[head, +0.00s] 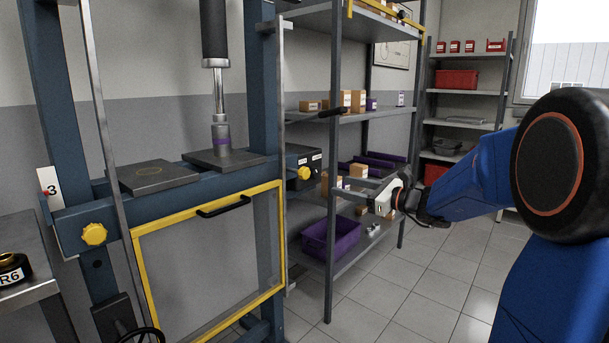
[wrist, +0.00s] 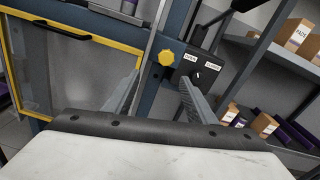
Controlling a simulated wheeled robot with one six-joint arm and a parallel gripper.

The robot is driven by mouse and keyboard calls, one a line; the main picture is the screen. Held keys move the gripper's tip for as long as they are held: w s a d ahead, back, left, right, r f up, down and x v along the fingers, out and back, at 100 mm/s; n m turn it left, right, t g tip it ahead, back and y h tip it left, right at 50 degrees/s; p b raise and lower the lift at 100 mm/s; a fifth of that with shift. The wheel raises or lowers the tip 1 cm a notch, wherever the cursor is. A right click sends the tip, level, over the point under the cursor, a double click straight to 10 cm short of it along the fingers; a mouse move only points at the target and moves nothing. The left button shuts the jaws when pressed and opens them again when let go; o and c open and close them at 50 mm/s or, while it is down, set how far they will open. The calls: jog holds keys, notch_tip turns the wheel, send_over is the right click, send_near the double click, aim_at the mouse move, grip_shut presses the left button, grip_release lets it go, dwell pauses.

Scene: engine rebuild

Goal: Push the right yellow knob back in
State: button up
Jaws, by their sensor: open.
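The right yellow knob (head: 304,173) sits on the right end of the blue press frame's cross beam (head: 240,172), beside a dark switch box. It also shows in the wrist view (wrist: 167,58), beyond my fingers and between them in the picture. My gripper (head: 352,184) is open and empty, to the right of the knob and apart from it. In the wrist view its two fingers (wrist: 158,88) stand wide apart. How far the knob sticks out is hard to tell. A left yellow knob (head: 94,234) is on the beam's left end.
A yellow-framed guard door (head: 138,262) with a black handle hangs below the beam. A grey shelf (head: 368,118) with boxes and a purple bin (head: 318,244) stands behind my gripper. Tiled floor (head: 425,295) is clear at the front right.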

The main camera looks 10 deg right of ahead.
aim_at(307, 174)
jog(key=shift+m, duration=0.3)
jog(key=x, duration=0.5)
jog(key=d+x, duration=0.1)
jog(key=x, duration=0.5)
jog(key=w+x, duration=0.1)
jog(key=x, duration=0.5)
jog(key=shift+w+r, duration=0.2)
jog(key=shift+r, duration=0.05)
